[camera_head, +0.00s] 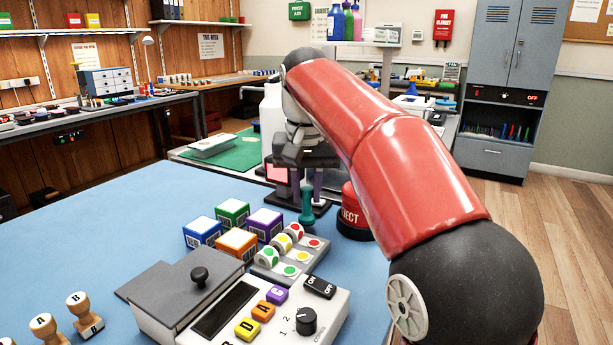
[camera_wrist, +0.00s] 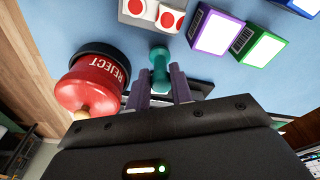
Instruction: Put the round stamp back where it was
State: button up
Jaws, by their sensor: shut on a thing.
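The teal round stamp (camera_head: 306,203) is upright at the far edge of the blue table, between the sticker dispenser and the red REJECT piece. It also shows in the wrist view (camera_wrist: 160,64), between my gripper's fingers. My gripper (camera_head: 312,178) points down and is shut on the teal stamp; its fingertips (camera_wrist: 162,85) are close around the handle. The stamp's foot is partly hidden, and I cannot tell whether it touches the table.
A red round piece marked REJECT (camera_head: 350,215) stands close beside my gripper on the right. A sticker dispenser (camera_head: 290,262) and several coloured boxes (camera_head: 237,243) stand nearby. A keypad device (camera_head: 225,310) and wooden stamps (camera_head: 84,312) are nearer. The table's left is clear.

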jog(key=shift+f, duration=0.4)
jog(key=shift+f+b, duration=0.4)
jog(key=shift+f, duration=0.05)
jog(key=o, duration=1)
